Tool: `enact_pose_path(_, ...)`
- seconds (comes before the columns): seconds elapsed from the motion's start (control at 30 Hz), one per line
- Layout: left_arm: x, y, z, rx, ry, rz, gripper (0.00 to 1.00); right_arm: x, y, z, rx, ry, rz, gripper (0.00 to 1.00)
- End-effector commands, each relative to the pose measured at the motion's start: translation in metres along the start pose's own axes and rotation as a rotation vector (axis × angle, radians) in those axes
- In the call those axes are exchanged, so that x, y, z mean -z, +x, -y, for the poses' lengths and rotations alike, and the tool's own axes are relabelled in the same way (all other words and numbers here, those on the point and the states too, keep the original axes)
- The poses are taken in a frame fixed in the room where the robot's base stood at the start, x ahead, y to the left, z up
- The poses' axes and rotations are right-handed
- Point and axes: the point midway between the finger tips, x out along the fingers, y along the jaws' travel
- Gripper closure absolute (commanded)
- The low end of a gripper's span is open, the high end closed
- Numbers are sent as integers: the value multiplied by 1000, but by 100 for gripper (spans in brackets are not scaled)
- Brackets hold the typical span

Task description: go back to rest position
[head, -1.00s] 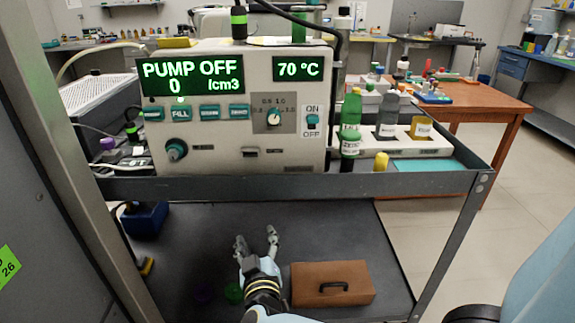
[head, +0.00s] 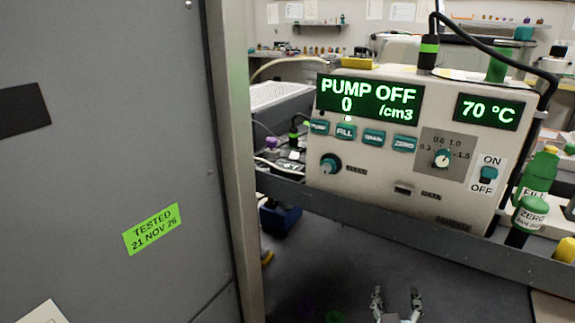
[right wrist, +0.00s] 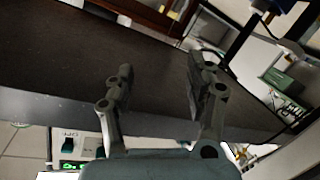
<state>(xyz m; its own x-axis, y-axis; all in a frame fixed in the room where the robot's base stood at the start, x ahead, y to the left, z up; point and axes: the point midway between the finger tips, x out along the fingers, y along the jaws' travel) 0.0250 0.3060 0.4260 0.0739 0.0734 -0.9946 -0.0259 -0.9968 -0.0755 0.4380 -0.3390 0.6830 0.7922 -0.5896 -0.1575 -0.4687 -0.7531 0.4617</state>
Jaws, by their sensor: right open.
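My right gripper (head: 396,300) shows at the bottom of the head view, below the shelf edge and in front of the dark lower surface. Its two fingers are apart with nothing between them. In the right wrist view the same gripper (right wrist: 160,88) is open and empty, with the dark surface (right wrist: 70,65) beyond it. The particle classifier (head: 400,205) stands on the shelf, its display reading PUMP OFF, 0 /cm3 and 70 °C. My left gripper is not in view.
A grey cabinet side (head: 110,90) with a green TESTED label (head: 151,229) fills the left. A grey post (head: 242,150) stands beside it. Green bottles (head: 537,175) labelled FILL and ZERO (head: 529,214) stand right of the classifier. A blue object (head: 280,217) sits under the shelf.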

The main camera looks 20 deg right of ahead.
Motion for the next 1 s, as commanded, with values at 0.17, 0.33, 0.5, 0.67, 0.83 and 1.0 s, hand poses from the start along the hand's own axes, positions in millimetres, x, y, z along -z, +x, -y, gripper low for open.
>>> enact_pose_path(0.17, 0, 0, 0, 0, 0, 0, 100, -36, -18, -12, 18, -59, 34, 45)
enact_pose_path(0.33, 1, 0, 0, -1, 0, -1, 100, -138, -82, 1, 321, -219, 127, 45)
enact_pose_path(0.5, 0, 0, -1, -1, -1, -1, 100, -248, -171, 8, 647, -244, 397, 45)
enact_pose_path(0.67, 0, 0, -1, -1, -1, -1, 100, -330, -252, -19, 786, -253, 736, 45)
enact_pose_path(0.83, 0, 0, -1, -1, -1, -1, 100, -372, -300, -46, 758, -229, 1032, 45)
enact_pose_path(1.0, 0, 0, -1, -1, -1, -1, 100, -377, -307, -51, 706, -171, 1109, 45)
